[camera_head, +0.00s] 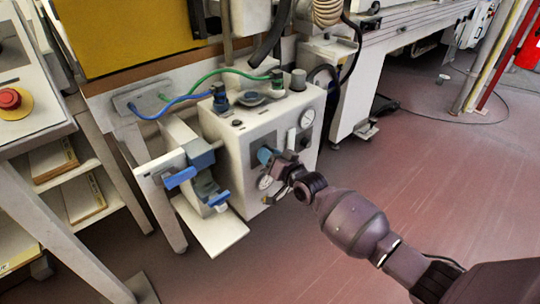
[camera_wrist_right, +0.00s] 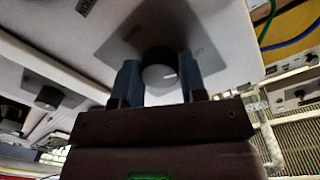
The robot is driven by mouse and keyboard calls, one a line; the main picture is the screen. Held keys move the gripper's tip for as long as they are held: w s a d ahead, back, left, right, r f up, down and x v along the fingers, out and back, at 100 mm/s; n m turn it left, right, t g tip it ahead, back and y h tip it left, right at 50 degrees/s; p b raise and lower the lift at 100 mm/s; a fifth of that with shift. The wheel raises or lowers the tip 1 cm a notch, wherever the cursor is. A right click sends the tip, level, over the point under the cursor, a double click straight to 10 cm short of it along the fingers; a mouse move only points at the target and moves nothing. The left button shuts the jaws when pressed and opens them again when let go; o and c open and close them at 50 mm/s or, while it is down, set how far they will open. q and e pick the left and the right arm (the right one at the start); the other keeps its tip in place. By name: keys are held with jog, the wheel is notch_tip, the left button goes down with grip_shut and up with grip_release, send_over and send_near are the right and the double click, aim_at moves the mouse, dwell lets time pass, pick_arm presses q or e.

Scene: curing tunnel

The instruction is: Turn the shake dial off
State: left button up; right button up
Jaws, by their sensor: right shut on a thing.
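My right gripper (camera_head: 268,157) reaches the front of a pale control box (camera_head: 236,150). In the right wrist view its two blue fingertips (camera_wrist_right: 160,78) are shut on a dark round dial (camera_wrist_right: 160,58), one on each side. The dial has a pale front face with a short light mark toward its right side. It sits on a grey square plate (camera_wrist_right: 118,44). In the head view my gripper hides most of the dial. A label above the plate is too cut off to read. My left gripper is in neither view.
Round gauges (camera_head: 307,118) sit on the box front near my right gripper. A blue hose (camera_head: 170,108) and a green hose (camera_head: 215,74) run to fittings on top. A blue-handled clamp (camera_head: 181,177) stands to the left. The red floor (camera_head: 430,180) at right is clear.

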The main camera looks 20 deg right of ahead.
jog(key=o, duration=0.9)
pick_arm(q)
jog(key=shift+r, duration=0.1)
pick_arm(e)
jog(key=shift+o, duration=0.2)
pick_arm(q)
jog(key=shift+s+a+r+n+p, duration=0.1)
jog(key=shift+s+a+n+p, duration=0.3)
jog(key=shift+p, duration=0.9)
pick_arm(e)
jog(key=v, duration=1)
jog(key=shift+s, duration=0.4)
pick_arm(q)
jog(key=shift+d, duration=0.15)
pick_arm(e)
jog(key=shift+d, duration=0.1)
pick_arm(q)
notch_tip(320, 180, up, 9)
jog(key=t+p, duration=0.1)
jog(key=p, duration=0.9)
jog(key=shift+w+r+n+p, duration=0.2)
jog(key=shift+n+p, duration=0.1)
jog(key=shift+p, duration=0.1)
pick_arm(e)
jog(key=s+d+r+n+g+h, duration=0.1)
jog(key=s+n+g+h, duration=0.2)
jog(key=s, duration=3.5)
jog(key=g+h, duration=0.2)
jog(key=shift+s+n+g, duration=0.25)
jog(key=shift+n+g, duration=0.15)
